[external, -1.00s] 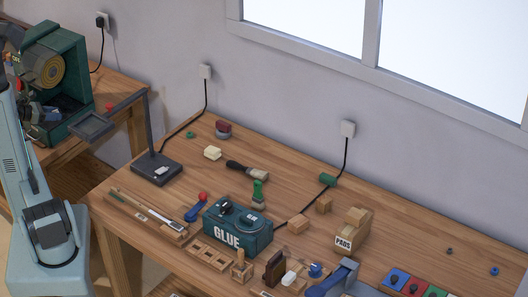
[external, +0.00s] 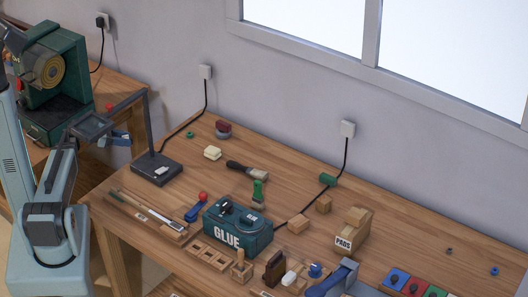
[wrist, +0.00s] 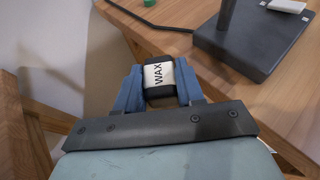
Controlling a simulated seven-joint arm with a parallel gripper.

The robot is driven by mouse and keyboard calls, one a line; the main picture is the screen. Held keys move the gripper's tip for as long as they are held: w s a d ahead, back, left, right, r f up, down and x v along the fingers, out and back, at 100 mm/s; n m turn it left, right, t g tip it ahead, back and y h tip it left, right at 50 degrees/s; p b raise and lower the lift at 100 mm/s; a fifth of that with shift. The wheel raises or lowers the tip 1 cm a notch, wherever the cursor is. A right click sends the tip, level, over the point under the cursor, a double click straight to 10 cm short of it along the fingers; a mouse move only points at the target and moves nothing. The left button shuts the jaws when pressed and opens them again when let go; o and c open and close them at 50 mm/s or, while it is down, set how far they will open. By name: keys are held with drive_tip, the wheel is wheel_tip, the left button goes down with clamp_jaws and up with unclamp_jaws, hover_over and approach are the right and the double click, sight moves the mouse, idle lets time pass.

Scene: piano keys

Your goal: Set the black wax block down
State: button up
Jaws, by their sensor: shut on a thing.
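The black wax block (wrist: 158,87) has a white label reading WAX and sits between the blue fingers of my gripper (wrist: 158,90) in the wrist view. My gripper is shut on it. In the external view my gripper (external: 121,138) is at the left end of the main bench, left of the dark stand. The block is too small or hidden to make out there. In the wrist view the gripper is over the bench's edge; I cannot tell its height above the wood.
The dark stand's base (external: 157,168) is on the bench close to my gripper, and its post and arm rise beside it. Bare wood shows between several tools.

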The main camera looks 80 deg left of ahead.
drive_tip(key=w+m+h, duration=0.1)
drive_tip(key=w+h, duration=0.1)
drive_tip(key=w, duration=0.2)
hover_over(181, 146)
drive_tip(key=shift+s+d+r, duration=0.1)
drive_tip(key=shift+s+r, duration=0.15)
drive_tip(key=shift+r, duration=0.2)
drive_tip(key=shift+w+f, duration=0.15)
drive_tip(key=shift+f, duration=0.75)
drive_tip(key=shift+w+f, duration=0.15)
drive_tip(key=shift+f, duration=0.75)
drive_tip(key=o, duration=1)
drive_tip(key=shift+f, duration=0.1)
drive_tip(key=v, duration=1.2)
drive_tip(key=shift+d, duration=0.2)
